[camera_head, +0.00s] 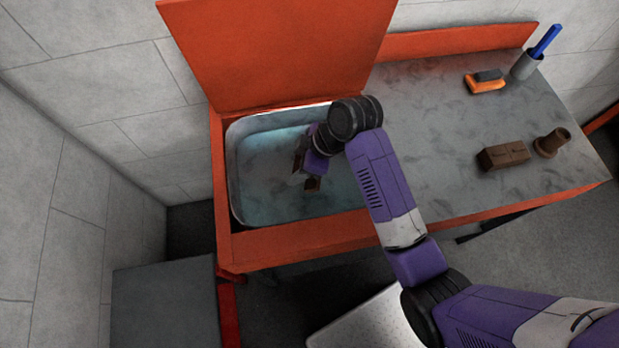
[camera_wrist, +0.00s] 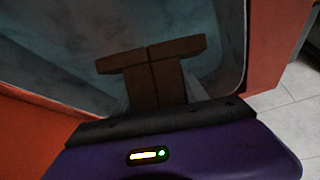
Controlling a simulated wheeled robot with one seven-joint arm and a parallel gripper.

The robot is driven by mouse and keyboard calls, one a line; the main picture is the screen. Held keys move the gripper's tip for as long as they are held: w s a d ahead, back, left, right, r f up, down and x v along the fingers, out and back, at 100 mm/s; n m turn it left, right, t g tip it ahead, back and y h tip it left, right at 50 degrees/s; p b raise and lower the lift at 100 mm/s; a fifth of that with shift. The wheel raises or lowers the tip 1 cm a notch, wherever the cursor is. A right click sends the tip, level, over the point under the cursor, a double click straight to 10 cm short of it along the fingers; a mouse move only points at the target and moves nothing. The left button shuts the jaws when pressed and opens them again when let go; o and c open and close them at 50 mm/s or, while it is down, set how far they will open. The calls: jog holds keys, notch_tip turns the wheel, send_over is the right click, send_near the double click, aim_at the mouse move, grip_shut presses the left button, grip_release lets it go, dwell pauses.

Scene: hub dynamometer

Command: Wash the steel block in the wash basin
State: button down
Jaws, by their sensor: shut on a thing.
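The wash basin (camera_head: 238,190) is a grey metal tub with bluish liquid, set in the left end of the orange-framed bench. Its wall also shows in the wrist view (camera_wrist: 236,45). My gripper (camera_head: 305,171) reaches down inside the basin, right of its middle. I cannot tell whether the block touches the liquid. My forearm hides the basin's right end.
The orange lid (camera_head: 275,50) stands open behind the basin. On the grey bench top (camera_head: 430,130) at right are a brown block (camera_head: 503,155), a brown flanged cylinder (camera_head: 551,143), an orange brush (camera_head: 485,82) and a grey cup (camera_head: 526,66) with a blue-handled tool.

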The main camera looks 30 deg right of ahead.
aim_at(296, 162)
jog(key=shift+r+p, duration=0.9)
jog(key=shift+r, duration=1.05)
dwell(0.7)
jog(key=shift+r, duration=2)
